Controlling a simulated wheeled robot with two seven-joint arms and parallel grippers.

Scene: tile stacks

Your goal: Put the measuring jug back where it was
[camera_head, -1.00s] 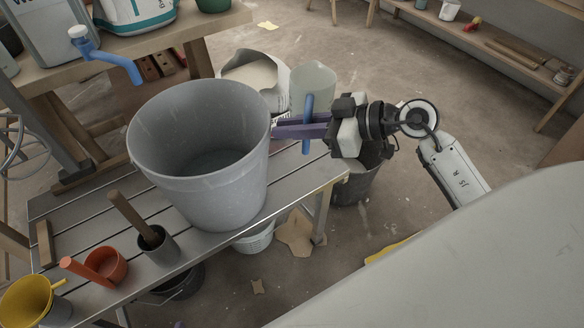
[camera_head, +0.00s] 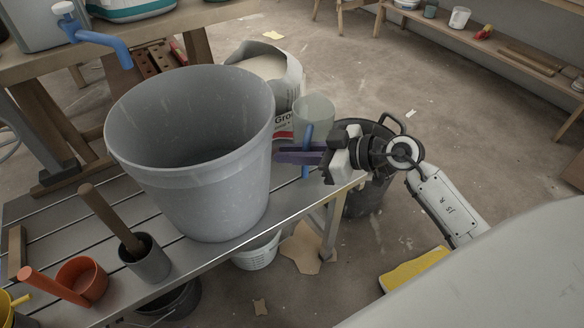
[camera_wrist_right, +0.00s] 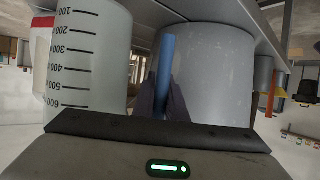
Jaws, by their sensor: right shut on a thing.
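The measuring jug (camera_head: 314,113) is a clear, pale cup with a blue handle (camera_head: 307,140). In the head view it is upright at the right end of the grey slatted bench, right of the big grey bucket. My right gripper (camera_head: 298,154) is shut on the handle, its purple fingers pointing left toward the bucket. In the right wrist view, the jug (camera_wrist_right: 88,62) shows its printed scale upside down, with the blue handle (camera_wrist_right: 166,75) between the fingers (camera_wrist_right: 162,100). I cannot tell whether its base touches the bench. My left gripper is not in view.
The big grey bucket (camera_head: 205,190) fills the bench's middle, close to my fingertips. An open bag (camera_head: 275,75) stands behind the jug. A black bin (camera_head: 368,195) is on the floor beyond the bench end. Orange and grey pots (camera_head: 148,262) stand at the front left.

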